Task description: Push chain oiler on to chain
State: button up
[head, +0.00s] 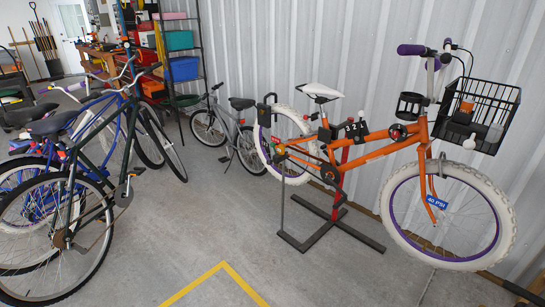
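An orange bicycle (375,152) with white tyres stands upright on the right, held by a dark floor stand (335,225). Its drivetrain is on the near side, with a dark crank and chainring (329,174) low on the frame and the rear end to the left. The chain is too small to make out clearly. I cannot pick out a chain oiler for certain. A black wire basket (480,110) at the handlebar holds small items, among them an orange one (466,107) and white ones. My gripper is not in view.
Several bicycles crowd the left, including a dark green one (75,185). A small grey bicycle (228,132) leans near the corrugated wall. Shelves and a workbench stand at the back left. The concrete floor in front is clear, with a yellow line (225,264).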

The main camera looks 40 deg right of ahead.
aim_at(281, 154)
jog(key=i+z, duration=0.1)
jog(key=i, duration=0.35)
jog(key=i+j+z, duration=0.15)
jog(key=i, duration=0.35)
jog(key=i+z, duration=0.1)
jog(key=i, duration=0.35)
jog(key=i+j+z, duration=0.15)
jog(key=i, duration=0.3)
jog(key=i+j+z, duration=0.1)
jog(key=i+j, duration=0.15)
jog(key=i, duration=0.2)
jog(key=i+j+z, duration=0.15)
jog(key=i, duration=0.3)
jog(key=j, duration=0.1)
